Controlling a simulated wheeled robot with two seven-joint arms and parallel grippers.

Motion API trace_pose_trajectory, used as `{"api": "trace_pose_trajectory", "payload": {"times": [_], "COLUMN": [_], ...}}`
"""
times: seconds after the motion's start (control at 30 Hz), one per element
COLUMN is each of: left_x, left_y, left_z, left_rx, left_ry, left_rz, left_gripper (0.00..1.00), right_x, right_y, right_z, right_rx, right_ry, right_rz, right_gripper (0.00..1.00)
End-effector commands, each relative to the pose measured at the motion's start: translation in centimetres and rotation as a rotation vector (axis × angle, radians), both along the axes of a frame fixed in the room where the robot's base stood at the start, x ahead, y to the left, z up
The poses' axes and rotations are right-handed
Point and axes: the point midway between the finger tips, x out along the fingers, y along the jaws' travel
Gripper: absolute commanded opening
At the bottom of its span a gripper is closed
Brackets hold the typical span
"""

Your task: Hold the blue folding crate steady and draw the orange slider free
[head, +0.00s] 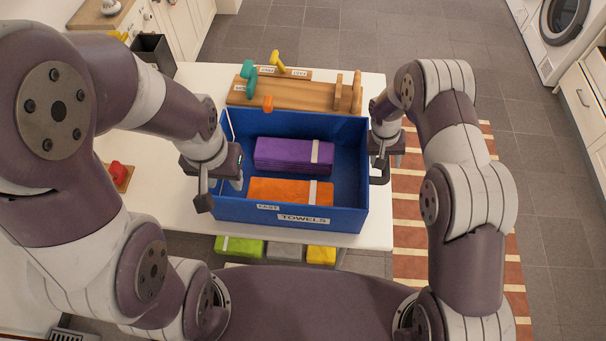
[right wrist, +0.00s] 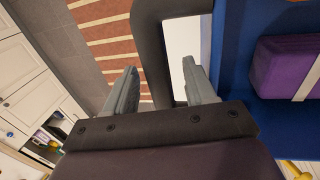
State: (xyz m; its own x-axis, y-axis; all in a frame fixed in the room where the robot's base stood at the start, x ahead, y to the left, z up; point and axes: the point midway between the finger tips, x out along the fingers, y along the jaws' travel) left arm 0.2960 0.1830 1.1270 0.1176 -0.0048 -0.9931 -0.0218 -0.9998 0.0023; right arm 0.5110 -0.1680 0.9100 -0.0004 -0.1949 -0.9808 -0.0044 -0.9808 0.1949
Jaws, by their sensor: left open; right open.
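The blue crate (head: 352,160) stands open on the white table, with a "TOWELS" label on its near wall. A folded purple towel (head: 280,152) and a folded orange towel (head: 270,188) lie in it. A small orange knob-like piece (head: 267,103) shows at the wooden rack behind the crate; I cannot tell if it is the slider. My left gripper (head: 222,186) is open at the crate's left wall. My right gripper (head: 388,166) is open at the right wall. In the right wrist view its fingers (right wrist: 158,90) stand either side of a dark handle bar (right wrist: 153,50).
The wooden rack (head: 315,93) with teal and yellow pieces stands just behind the crate. A red object (head: 118,173) lies on the table at left. Green, grey and yellow blocks (head: 240,245) sit below the table's front edge. A striped rug (head: 410,215) lies on the floor at right.

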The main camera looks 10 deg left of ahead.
Motion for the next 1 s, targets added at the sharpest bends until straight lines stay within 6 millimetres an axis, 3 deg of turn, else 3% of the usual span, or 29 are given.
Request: {"api": "trace_pose_trajectory", "payload": {"times": [0.07, 0.2, 0.23, 1.0], "left_x": [0.00, 0.00, 0.00, 0.00], "left_y": [0.00, 0.00, 0.00, 0.00], "left_z": [0.00, 0.00, 0.00, -0.01], "left_rx": [0.000, 0.000, 0.000, 0.000], "left_ry": [0.000, 0.000, 0.000, 0.000], "left_rz": [0.000, 0.000, 0.000, 0.000], "left_gripper": [0.43, 0.43, 0.43, 0.43], "right_x": [-0.01, -0.01, -0.01, 0.04], "right_y": [0.00, 0.00, 0.00, 0.07], "right_z": [0.01, 0.02, 0.02, -0.25], "right_rx": [0.000, 0.000, 0.000, 0.001], "right_ry": [0.000, 0.000, 0.001, -0.001], "right_rz": [0.000, 0.000, 0.000, -0.001], "right_gripper": [0.52, 0.06, 0.00, 0.00]}}
